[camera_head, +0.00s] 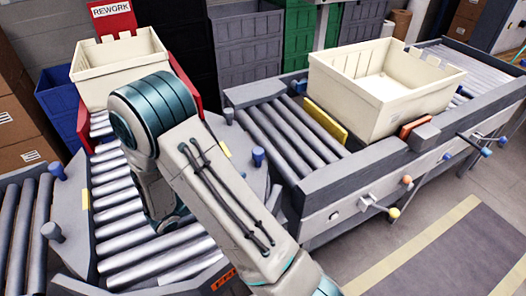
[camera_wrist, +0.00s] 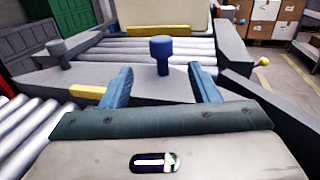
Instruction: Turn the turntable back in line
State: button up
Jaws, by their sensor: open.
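The turntable (camera_head: 150,243) is a grey deck with a bed of rollers. Its bed points at the rework lane, and its rollers lie crosswise to those of the left and right conveyors. A blue peg (camera_head: 258,157) stands upright on the deck's right side, near a yellow mark (camera_head: 226,149). In the wrist view my gripper (camera_wrist: 162,82) is open, its two blue fingers apart and empty. The blue peg (camera_wrist: 162,55) shows between the fingertips, seemingly a little beyond them. The yellow mark (camera_wrist: 88,92) lies left of it. In the head view my arm hides the gripper and part of the turntable.
A cream tote (camera_head: 375,95) sits on the right conveyor (camera_head: 330,187) behind a yellow plate (camera_head: 325,120). Another cream tote (camera_head: 118,70) stands on the rework lane with red sides. More pegs (camera_head: 57,170) stand at left. Levers with coloured knobs (camera_head: 393,212) jut from the conveyor's front.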

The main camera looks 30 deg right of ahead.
jog(key=p, duration=0.1)
send_over(263, 162)
jog(key=shift+d, duration=0.1)
dwell(0.3)
